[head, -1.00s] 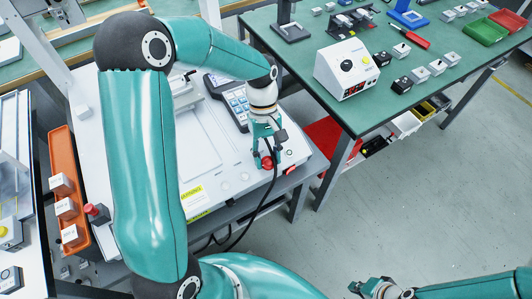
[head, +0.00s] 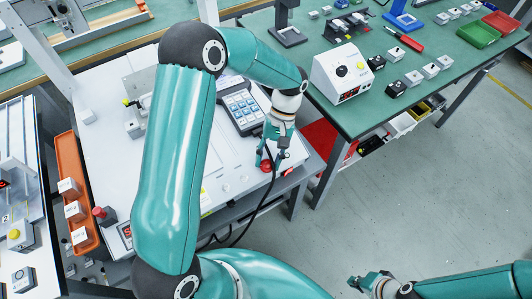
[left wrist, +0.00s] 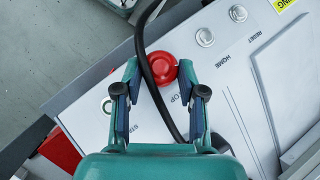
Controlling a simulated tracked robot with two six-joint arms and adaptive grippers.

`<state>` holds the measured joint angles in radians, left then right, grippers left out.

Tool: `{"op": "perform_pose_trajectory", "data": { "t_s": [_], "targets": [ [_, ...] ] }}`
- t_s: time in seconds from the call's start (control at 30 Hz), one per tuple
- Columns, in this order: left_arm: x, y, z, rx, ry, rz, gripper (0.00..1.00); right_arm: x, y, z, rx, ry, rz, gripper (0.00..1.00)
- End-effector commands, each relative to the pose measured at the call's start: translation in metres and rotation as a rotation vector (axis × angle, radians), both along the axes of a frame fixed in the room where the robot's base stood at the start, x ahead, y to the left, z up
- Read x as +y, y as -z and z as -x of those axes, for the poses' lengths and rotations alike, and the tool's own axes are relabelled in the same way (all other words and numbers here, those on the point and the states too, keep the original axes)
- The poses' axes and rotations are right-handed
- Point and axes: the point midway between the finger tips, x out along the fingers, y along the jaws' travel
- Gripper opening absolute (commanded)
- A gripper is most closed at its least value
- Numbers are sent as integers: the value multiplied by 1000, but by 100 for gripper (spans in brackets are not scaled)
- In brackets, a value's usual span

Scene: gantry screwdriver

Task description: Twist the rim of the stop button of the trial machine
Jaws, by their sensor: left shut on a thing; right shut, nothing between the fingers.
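The trial machine is a white panel (head: 225,180) with a red round stop button (head: 266,166) near its front right corner. In the left wrist view the red button (left wrist: 160,68) sits between my fingertips, with a black cable passing across it. My left gripper (head: 270,162) points down and is shut on the stop button; its two fingers (left wrist: 159,66) flank the rim. My right gripper (head: 362,284) is shut and empty at the bottom right, over the floor.
A keypad unit (head: 243,108) stands on the panel behind my left gripper. The black cable (left wrist: 143,35) runs close by my fingers. A green table (head: 400,125) with a white control box (head: 334,72) stands at the right.

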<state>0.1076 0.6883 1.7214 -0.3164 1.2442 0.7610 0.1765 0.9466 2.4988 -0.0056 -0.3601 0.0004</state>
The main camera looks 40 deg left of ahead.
Motion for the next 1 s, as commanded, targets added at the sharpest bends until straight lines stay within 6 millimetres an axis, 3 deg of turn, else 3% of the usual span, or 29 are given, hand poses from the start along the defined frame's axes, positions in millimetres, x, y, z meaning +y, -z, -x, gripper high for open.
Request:
{"op": "perform_pose_trajectory", "data": {
  "t_s": [0.33, 0.87, 0.9, 1.0],
  "targets": [
    [-5, 1, -4, 45, 153, -19, 5, 0, -7, 0, 0, 0, 0, 0],
    [-6, 2, -4, 53, 181, -22, 5, 0, -7, 0, 0, 0, 0, 0],
    [-6, 2, -4, 53, 181, -22, 47, 0, -7, 0, 0, 0, 0, 0],
    [-5, 1, -4, 56, 180, -23, 63, 0, -7, 0, 0, 0, 0, 0]
  ]
}}
